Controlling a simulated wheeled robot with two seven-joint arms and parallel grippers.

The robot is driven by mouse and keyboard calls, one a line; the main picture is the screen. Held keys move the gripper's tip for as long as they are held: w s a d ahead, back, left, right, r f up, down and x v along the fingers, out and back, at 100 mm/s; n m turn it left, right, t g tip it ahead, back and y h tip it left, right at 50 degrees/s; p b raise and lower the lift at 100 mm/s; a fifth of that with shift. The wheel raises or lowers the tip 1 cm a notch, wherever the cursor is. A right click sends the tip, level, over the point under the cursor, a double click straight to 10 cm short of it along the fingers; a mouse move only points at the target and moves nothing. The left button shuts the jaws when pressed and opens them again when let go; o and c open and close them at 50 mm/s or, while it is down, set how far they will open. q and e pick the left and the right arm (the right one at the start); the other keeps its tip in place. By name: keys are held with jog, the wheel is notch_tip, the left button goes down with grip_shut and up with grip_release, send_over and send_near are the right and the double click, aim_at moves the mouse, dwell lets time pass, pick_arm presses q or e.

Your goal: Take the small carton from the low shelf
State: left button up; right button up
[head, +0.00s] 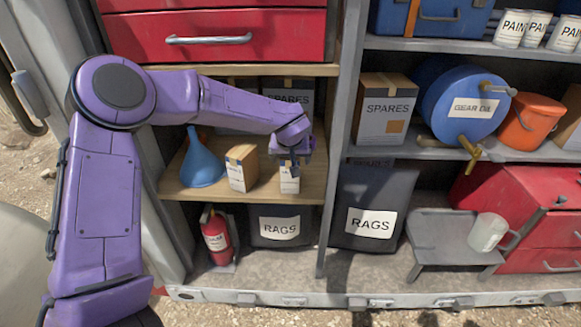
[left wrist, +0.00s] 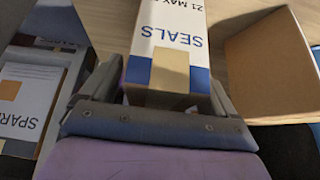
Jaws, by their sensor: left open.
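A small white carton (head: 289,184) with blue trim and a tan patch stands on the low wooden shelf (head: 215,192). In the left wrist view the carton (left wrist: 172,35) reads "SEALS". My left gripper (head: 293,160) is over the carton, hiding its upper part in the head view. In the left wrist view its open fingers lie on either side of the carton; I cannot tell whether they touch it. My right gripper is not in view.
A brown box (head: 242,168) stands close left of the carton, with a blue funnel (head: 202,163) beyond it. A SPARES box (head: 289,95) is behind. A grey upright (head: 340,130) bounds the shelf on the right. Red drawers (head: 215,38) hang above.

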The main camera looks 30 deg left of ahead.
pick_arm(q)
jog(key=shift+w+a+f, duration=0.15)
jog(key=shift+w+f, duration=0.3)
jog(key=shift+f, duration=0.05)
jog(key=shift+s+r, duration=0.15)
jog(key=shift+s, duration=0.05)
jog(key=shift+s+r, duration=0.15)
jog(key=shift+s, duration=0.05)
jog(key=c, duration=0.9)
jog(key=shift+w, duration=0.1)
jog(key=c, duration=0.3)
